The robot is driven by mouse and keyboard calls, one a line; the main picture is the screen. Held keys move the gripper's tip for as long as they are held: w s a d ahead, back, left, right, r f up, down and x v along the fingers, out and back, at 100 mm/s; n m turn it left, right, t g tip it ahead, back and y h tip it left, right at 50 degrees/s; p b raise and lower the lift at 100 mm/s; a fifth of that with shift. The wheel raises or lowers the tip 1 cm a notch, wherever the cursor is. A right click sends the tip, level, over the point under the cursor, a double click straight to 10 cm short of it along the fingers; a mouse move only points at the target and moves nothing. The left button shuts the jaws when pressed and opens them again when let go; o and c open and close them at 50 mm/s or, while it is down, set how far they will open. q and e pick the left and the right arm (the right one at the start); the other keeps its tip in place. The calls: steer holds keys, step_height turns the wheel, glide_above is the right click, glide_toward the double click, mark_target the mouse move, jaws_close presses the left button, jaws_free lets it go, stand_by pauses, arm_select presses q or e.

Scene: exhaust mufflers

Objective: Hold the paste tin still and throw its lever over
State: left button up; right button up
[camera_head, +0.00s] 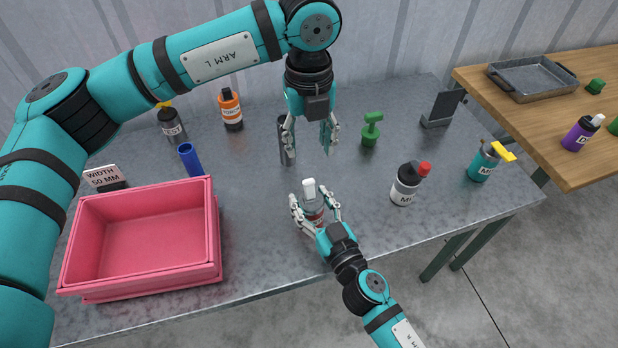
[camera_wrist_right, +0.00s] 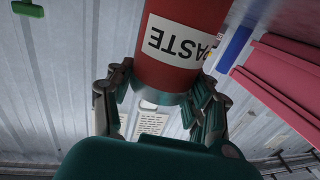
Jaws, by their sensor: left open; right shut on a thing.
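The paste tin (camera_head: 313,209) stands near the front middle of the table in the head view, with a white piece, seemingly its lever (camera_head: 308,187), on top. In the right wrist view the tin (camera_wrist_right: 198,18) is a red cylinder with a white label reading PASTE, upside down there; its top is out of that view. My right gripper (camera_head: 315,211) is shut on the tin, its fingers on either side. My left gripper (camera_head: 309,147) is open and empty, pointing down above and behind the tin, apart from it.
A dark grey cylinder (camera_head: 285,143) stands close to my left gripper's fingers. A pink bin (camera_head: 213,235) is at left, beside a blue cylinder (camera_head: 190,160). Bare table surrounds the tin.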

mark_target(309, 181)
arm_select(q)
step_height(309, 181, down, 12)
steer(key=shift+r, duration=0.2)
jaws_close()
stand_by(0.5)
